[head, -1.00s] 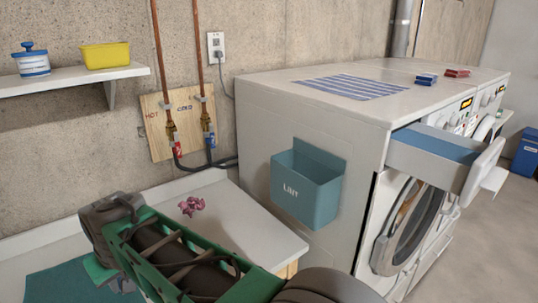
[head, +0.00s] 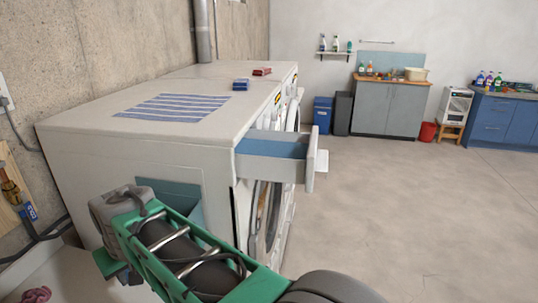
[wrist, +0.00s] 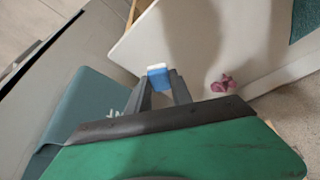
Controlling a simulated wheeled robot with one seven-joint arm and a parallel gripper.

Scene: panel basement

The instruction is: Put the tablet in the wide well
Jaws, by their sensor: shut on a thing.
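A small blue-and-white tablet (wrist: 158,77) is between the fingertips of my gripper (wrist: 158,90) in the wrist view. The gripper is shut on it and holds it above a pale worktop. In the head view my green arm shows at the lower left, but the fingertips and tablet are hidden. The washer's detergent drawer (head: 311,165) is pulled out at the front of the near machine, with blue showing inside. Its separate wells cannot be told apart from here.
The teal lint bin (wrist: 90,100) is left of my gripper, on the machine's side. A crumpled pink cloth (wrist: 223,83) lies on the worktop. A blue box (head: 242,85) and red box (head: 262,71) sit on the machines.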

